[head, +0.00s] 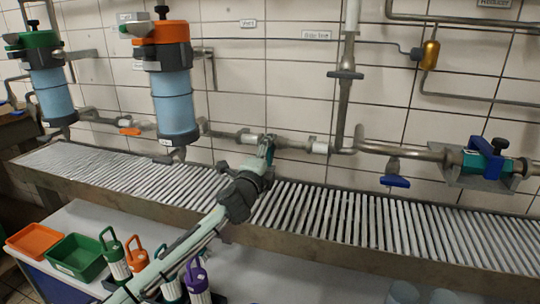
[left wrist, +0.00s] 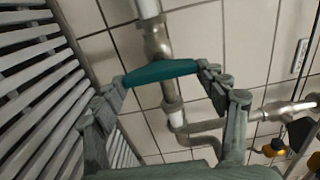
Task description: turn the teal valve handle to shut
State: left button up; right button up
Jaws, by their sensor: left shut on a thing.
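The teal valve handle (left wrist: 160,72) spans between my left gripper's two fingertips in the left wrist view, with a fingertip against each end. It lies across a grey metal pipe that runs along the tiled wall. My left gripper (left wrist: 163,76) is shut on the handle. In the head view, my left gripper (head: 268,150) is at the wall pipe behind the slatted conveyor, left of the vertical pipe. There the gripper hides most of the handle. My right gripper is not in view.
A slatted conveyor (head: 340,217) runs below the pipes. An orange-topped blue filter (head: 173,97) stands left of my gripper. A blue-handled valve (head: 395,180) and a blue-and-green pump (head: 485,160) are at right.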

pick_arm(q)
jog(key=o, duration=1.1)
jog(key=shift+o, duration=0.2)
jog(key=shift+s+a, duration=0.2)
jog(key=shift+s, duration=0.25)
jog(key=v, duration=1.1)
jog(key=shift+w, duration=0.1)
jog(key=x, duration=1.2)
